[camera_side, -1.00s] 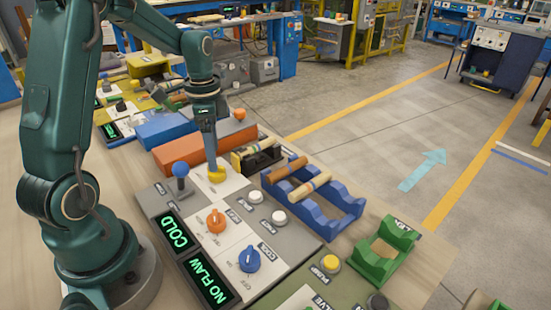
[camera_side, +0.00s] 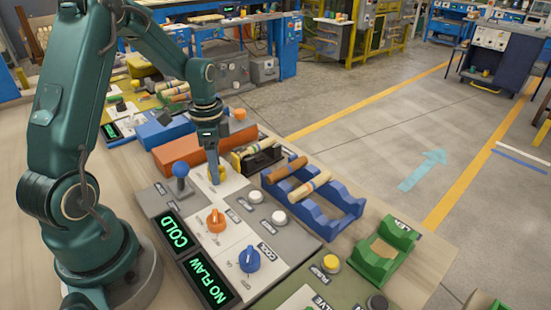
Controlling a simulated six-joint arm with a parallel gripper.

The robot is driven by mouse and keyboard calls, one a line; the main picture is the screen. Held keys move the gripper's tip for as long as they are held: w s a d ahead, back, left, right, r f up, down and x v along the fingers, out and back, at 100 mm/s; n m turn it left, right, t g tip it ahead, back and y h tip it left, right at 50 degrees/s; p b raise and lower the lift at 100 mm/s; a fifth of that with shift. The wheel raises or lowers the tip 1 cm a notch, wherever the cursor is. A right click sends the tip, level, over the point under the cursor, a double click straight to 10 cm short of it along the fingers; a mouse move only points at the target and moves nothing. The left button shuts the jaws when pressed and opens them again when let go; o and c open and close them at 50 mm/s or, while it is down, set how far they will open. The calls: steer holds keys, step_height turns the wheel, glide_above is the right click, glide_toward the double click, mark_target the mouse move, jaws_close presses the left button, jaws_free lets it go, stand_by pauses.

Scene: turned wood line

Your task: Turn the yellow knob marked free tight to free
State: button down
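The yellow knob (camera_side: 222,176) sits on a white plate at the back of the grey control panel, behind the orange knob. My gripper (camera_side: 214,169) points straight down over it, with its fingertips at the knob's sides. The fingers look closed on the knob and hide part of it. The free and tight marks are too small or too covered to read.
A blue ball-topped lever (camera_side: 181,178) stands close to the left. An orange knob (camera_side: 216,220), a blue knob (camera_side: 249,259) and white buttons (camera_side: 256,196) are in front. An orange block (camera_side: 175,157) lies just behind, and a blue rack (camera_side: 325,214) holds wooden pieces at right.

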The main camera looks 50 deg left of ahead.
steer(key=n, duration=0.4)
steer(key=shift+n, duration=0.4)
steer(key=n, duration=0.4)
steer(key=shift+w, duration=0.1)
steer(key=n, duration=0.5)
steer(key=shift+r+n, duration=0.1)
steer(key=shift+n, duration=1.9)
steer(key=shift+c, duration=1.5)
jaws_free()
